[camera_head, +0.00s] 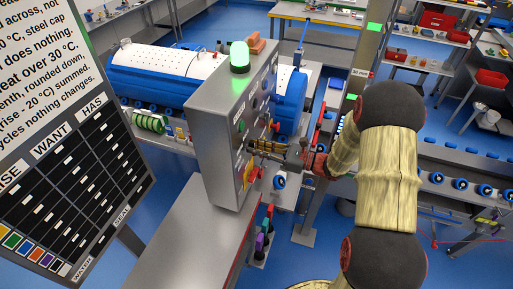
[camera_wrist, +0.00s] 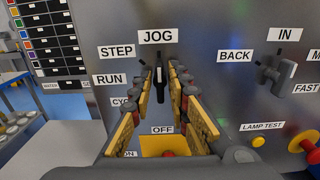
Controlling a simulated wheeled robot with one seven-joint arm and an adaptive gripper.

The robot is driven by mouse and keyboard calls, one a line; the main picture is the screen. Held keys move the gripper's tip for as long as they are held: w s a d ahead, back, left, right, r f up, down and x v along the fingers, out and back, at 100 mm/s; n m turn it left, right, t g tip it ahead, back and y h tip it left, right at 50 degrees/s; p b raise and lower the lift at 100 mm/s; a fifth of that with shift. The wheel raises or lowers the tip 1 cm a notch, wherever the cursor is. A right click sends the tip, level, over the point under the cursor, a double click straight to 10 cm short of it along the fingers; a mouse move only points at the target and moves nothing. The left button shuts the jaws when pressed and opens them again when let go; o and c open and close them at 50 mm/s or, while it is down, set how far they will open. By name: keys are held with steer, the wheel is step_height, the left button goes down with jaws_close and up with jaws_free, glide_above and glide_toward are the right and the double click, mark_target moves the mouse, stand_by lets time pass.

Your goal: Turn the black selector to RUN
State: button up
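The black selector (camera_wrist: 160,88) is on the grey panel in the wrist view, below the JOG label (camera_wrist: 158,36). Its upper end points up toward JOG. The STEP label (camera_wrist: 116,52) is to its upper left and the RUN label (camera_wrist: 109,80) to its left. The OFF label (camera_wrist: 162,130) is below. My gripper (camera_wrist: 162,75) is open, with one yellow-padded finger on each side of the selector. A narrow gap seems to show on both sides; contact is not clear. In the head view my gripper (camera_head: 277,147) is at the panel face, and the selector is hidden.
A second selector (camera_wrist: 278,72) with BACK, IN and FAST labels stands to the right. A yellow lamp-test button (camera_wrist: 258,142) and a red knob (camera_wrist: 309,146) are at lower right. A yellow plate (camera_wrist: 163,145) is below OFF. The control box (camera_head: 220,130) carries a green lamp (camera_head: 239,57).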

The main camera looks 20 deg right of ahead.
jaws_close()
steer(key=shift+f+n+b, duration=0.1)
steer(key=shift+n+b, duration=0.3)
steer(key=shift+b, duration=0.15)
steer(key=n+b, duration=0.5)
steer(key=b, duration=0.3)
steer(key=n+b, duration=0.6)
steer(key=b, duration=0.2)
steer(key=n+b, duration=0.5)
steer(key=b, duration=0.3)
steer(key=shift+s+a+f+n+b, duration=0.15)
steer(key=shift+s+f+n+b, duration=0.1)
steer(key=shift+f+n+b, duration=0.15)
steer(key=shift+r, duration=0.15)
steer(key=shift+o, duration=1.8)
jaws_free()
